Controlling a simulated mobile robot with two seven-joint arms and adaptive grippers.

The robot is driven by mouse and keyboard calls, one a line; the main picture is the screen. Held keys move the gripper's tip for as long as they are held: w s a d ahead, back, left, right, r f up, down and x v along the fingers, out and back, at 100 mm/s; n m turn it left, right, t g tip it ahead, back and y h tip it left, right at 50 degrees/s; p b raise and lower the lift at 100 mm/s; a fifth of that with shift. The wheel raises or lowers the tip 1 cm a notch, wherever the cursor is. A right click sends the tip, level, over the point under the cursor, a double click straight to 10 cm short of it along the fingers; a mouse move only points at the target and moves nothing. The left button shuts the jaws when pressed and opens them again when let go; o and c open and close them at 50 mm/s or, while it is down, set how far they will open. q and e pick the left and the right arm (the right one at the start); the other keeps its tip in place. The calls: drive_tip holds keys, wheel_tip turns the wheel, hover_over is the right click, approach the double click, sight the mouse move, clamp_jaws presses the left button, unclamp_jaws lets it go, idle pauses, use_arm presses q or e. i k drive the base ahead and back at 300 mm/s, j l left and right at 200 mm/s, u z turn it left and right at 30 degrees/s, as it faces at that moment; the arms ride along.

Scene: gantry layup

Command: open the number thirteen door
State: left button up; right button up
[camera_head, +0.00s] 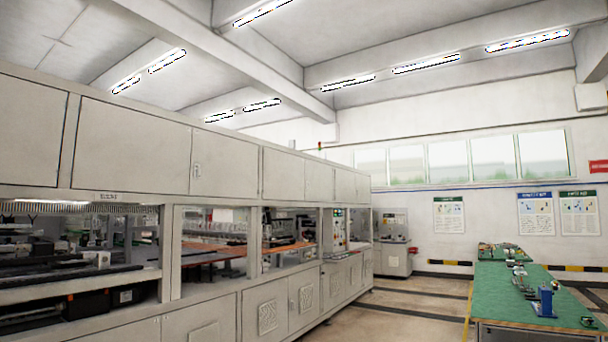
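A long row of pale grey machine cabinets (240,204) runs from the left foreground into the distance. Lower panel doors (267,310) with raised square patterns are also closed. A small label (108,197) sits below the upper doors, too small to read. I cannot tell which door is number thirteen. Neither of my grippers is in view.
A green-topped workbench (505,295) with small devices and a blue fixture (544,301) stands at the right. An open floor aisle (405,312) lies between it and the cabinets. A grey machine (391,258) stands at the far end.

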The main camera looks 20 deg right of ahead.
sight(229, 166)
drive_tip(key=z, duration=0.25)
drive_tip(key=i+z, duration=0.1)
drive_tip(key=i, duration=1.7)
drive_tip(key=i+l+u, duration=0.1)
drive_tip(key=i, duration=1)
drive_tip(key=i+l, duration=0.15)
drive_tip(key=i, duration=1)
